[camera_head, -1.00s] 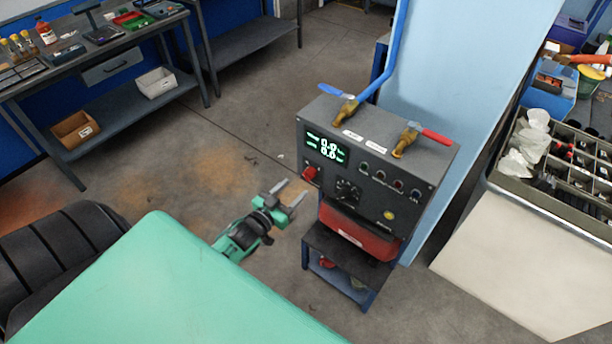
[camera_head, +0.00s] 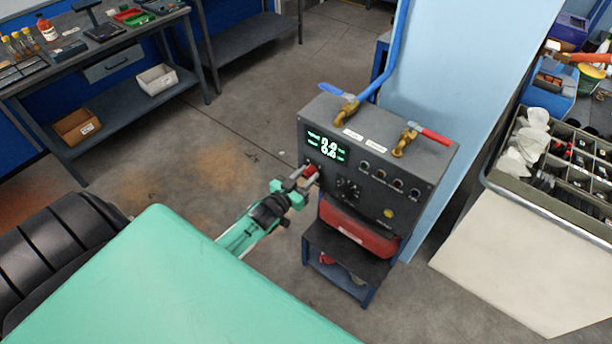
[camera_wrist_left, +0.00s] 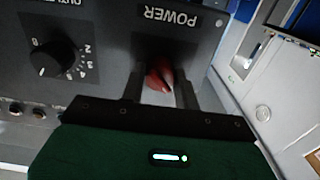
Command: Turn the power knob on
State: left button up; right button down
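The power supply (camera_head: 425,180) is a dark grey box with a lit green display (camera_head: 327,149). Its red power knob (camera_head: 311,170) is at the lower left of the front panel. In the left wrist view the red knob (camera_wrist_left: 158,78) is below the upside-down POWER label (camera_wrist_left: 170,17). My left gripper (camera_head: 304,177) reaches the panel from the left. Its fingers (camera_wrist_left: 160,92) stand on either side of the knob, with a narrow gap visible, so it looks open around it. Whether the tips touch the knob is unclear. My right gripper is not in view.
A black numbered dial (camera_head: 348,190) sits right of the power knob. Blue (camera_head: 338,92) and red (camera_head: 432,135) handled valves sit on top of the box. A red case (camera_head: 358,232) is below it. A divided crate (camera_head: 550,165) stands at the right. Floor is clear to the left.

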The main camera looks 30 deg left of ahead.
pick_arm(q)
jog(key=c, duration=0.4)
jog(key=m, duration=0.4)
jog(key=shift+m+b, duration=0.3)
jog(key=m, duration=0.3)
jog(key=shift+f+m+b, duration=0.1)
jog(key=shift+m+b, duration=0.3)
jog(key=m+b, duration=0.1)
jog(key=m, duration=0.2)
jog(key=shift+m, duration=0.3)
jog(key=m+b, duration=0.1)
jog(key=m, duration=0.3)
jog(key=shift+b, duration=0.3)
jog(key=shift+m+b, duration=0.35)
jog(key=shift+m, duration=0.65)
